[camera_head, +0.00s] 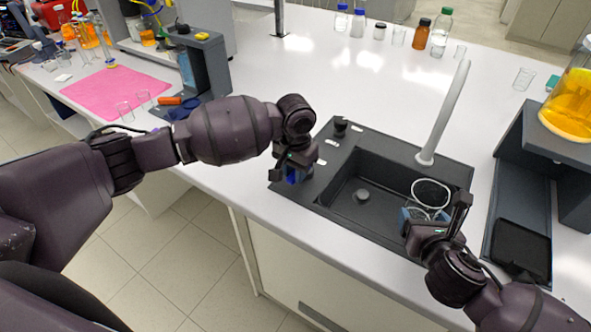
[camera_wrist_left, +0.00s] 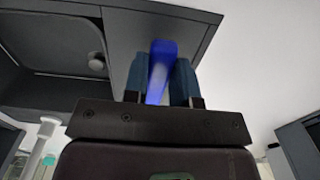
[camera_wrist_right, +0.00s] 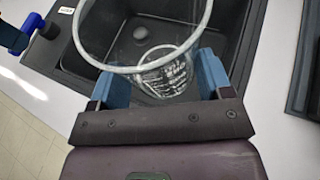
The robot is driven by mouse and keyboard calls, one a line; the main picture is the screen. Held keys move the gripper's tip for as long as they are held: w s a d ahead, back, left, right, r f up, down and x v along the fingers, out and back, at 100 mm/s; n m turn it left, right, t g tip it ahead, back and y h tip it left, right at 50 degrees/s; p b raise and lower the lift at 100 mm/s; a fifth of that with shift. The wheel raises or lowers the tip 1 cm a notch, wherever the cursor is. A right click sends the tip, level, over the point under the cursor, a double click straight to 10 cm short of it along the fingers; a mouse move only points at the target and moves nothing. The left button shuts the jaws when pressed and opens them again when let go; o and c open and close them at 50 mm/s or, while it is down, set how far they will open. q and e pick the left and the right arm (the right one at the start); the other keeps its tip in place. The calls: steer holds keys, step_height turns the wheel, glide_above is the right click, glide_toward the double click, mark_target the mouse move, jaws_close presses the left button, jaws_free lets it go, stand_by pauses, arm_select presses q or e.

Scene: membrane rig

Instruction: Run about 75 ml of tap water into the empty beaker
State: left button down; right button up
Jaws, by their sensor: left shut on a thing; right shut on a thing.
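The glass beaker (camera_head: 431,193) is a clear vessel with white markings, held over the black sink (camera_head: 350,190). My right gripper (camera_head: 428,218) is shut on it. In the right wrist view the beaker (camera_wrist_right: 143,68) stands between the blue finger pads, its open rim towards the camera. I see no water in it. The white tap spout (camera_head: 445,112) rises behind the sink, and no stream shows. My left gripper (camera_head: 292,174) is at the sink's left rim, shut on a blue lever (camera_wrist_left: 158,72). The lever's base is mostly hidden in the head view.
A dark knob (camera_head: 340,126) stands on the sink's rear left rim. A dark stand with a flask of orange liquid (camera_head: 570,105) is to the right. Bottles and a brown jar (camera_head: 421,34) stand at the back. A pink mat (camera_head: 115,92) lies left.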

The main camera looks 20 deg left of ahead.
arm_select(q)
steer(key=shift+a, duration=0.1)
steer(key=m, duration=0.2)
steer(key=w+a+m, duration=0.1)
steer(key=shift+a+m, duration=0.2)
steer(key=shift+m, duration=0.2)
steer(key=shift+w+a+m, duration=0.25)
steer(key=shift+m, duration=0.5)
steer(key=shift+w+a+m, duration=0.2)
steer(key=shift+m, duration=0.6)
steer(key=shift+w+a+m, duration=0.25)
steer(key=shift+m, duration=0.5)
steer(key=c, duration=0.9)
jaws_free()
step_height(320, 180, up, 12)
steer(key=shift+r, duration=0.1)
